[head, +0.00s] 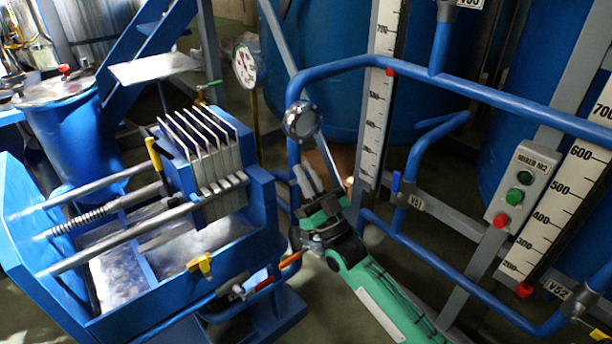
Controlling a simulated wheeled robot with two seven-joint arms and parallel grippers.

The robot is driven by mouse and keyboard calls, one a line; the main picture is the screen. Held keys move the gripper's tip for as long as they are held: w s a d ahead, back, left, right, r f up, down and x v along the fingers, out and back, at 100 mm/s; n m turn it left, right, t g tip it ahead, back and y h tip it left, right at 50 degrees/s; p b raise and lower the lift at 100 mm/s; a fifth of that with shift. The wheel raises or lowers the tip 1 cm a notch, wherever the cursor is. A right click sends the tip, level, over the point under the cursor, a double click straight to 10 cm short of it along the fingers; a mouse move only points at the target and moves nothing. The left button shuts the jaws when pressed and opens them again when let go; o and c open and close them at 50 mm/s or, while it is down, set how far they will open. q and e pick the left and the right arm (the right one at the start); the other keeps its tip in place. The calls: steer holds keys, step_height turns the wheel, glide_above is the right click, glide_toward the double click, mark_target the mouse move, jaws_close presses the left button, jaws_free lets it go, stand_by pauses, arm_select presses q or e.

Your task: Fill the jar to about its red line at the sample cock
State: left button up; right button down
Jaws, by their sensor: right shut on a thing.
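My right gripper (311,182) is in the middle of the view, at the end of my green arm that comes in from the bottom right. Its grey fingers point up and away, beside a blue upright pipe. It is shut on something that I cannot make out. Just above the fingers is a round, glassy piece with a metal rim (302,121), in front of the blue pipe bend; I cannot tell what it is. I cannot make out the jar, its red line or the sample cock for certain. My left gripper is not in view.
A blue filter press (205,165) stands at the left, close to my gripper. Blue pipes (480,92) run across the right, before blue tanks with scales (377,120). A dial gauge (246,65) stands behind. A button box (523,185) is at the right.

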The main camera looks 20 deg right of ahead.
steer(key=c, duration=1.5)
jaws_free()
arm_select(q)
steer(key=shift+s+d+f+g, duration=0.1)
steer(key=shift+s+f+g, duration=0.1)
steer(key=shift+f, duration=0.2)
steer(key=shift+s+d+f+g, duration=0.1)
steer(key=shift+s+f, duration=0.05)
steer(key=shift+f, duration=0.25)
arm_select(e)
steer(key=v, duration=1.4)
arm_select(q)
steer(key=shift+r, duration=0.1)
